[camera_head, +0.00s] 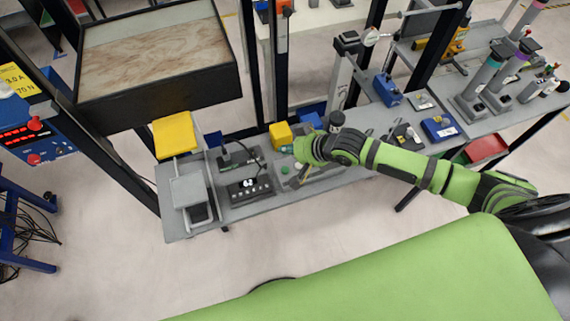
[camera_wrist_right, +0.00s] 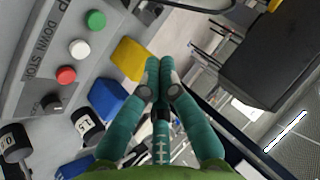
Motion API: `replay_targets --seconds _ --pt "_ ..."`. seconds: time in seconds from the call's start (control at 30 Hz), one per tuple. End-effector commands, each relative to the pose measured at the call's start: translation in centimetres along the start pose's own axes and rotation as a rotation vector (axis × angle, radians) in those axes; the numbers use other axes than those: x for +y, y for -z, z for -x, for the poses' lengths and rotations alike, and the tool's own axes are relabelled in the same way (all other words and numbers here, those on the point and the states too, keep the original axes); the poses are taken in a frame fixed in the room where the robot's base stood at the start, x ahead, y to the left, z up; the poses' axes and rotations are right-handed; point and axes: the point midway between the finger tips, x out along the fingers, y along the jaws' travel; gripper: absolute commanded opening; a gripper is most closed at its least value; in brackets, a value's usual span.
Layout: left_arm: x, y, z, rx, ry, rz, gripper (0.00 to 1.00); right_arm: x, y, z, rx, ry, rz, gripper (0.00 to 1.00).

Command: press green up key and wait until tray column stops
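A grey key panel (camera_wrist_right: 40,75) in the right wrist view is lettered UP, DOWN and STOP. Its green up key (camera_wrist_right: 96,19) is at the top, with a white key (camera_wrist_right: 79,48) and a red key (camera_wrist_right: 66,75) below. In the head view the green key (camera_head: 285,170) sits on the bench just below my right gripper (camera_head: 289,149). In the wrist view the teal fingers of my right gripper (camera_wrist_right: 163,64) are together and empty, to the right of the keys and apart from them. A large dark-walled tray (camera_head: 108,108) stands raised at the upper left. My left gripper is not in view.
A yellow block (camera_head: 281,135) and blue blocks stand close behind the gripper. A black box with a lit display (camera_head: 249,187) is left of the panel. Weights (camera_wrist_right: 87,127) and a black knob stand near the keys. Dark posts rise behind the bench. Floor in front is clear.

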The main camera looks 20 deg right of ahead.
Motion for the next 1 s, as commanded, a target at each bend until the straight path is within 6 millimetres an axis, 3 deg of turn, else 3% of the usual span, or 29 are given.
replay_targets --seconds 0.13,0.57,0.83,1.0 --pt "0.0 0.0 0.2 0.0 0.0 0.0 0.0 0.2 0.7 0.3 0.003 0.003 -0.025 0.0" --pt "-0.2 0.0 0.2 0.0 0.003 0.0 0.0 0.6 0.3 -0.1 0.001 0.001 -0.026 0.0" --pt "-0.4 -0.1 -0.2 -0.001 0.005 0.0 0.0 2.3 -1.5 -2.6 0.002 0.001 -0.026 0.0" --pt "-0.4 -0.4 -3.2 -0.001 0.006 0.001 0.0 3.6 -2.9 -4.5 0.004 0.002 -0.023 0.0"
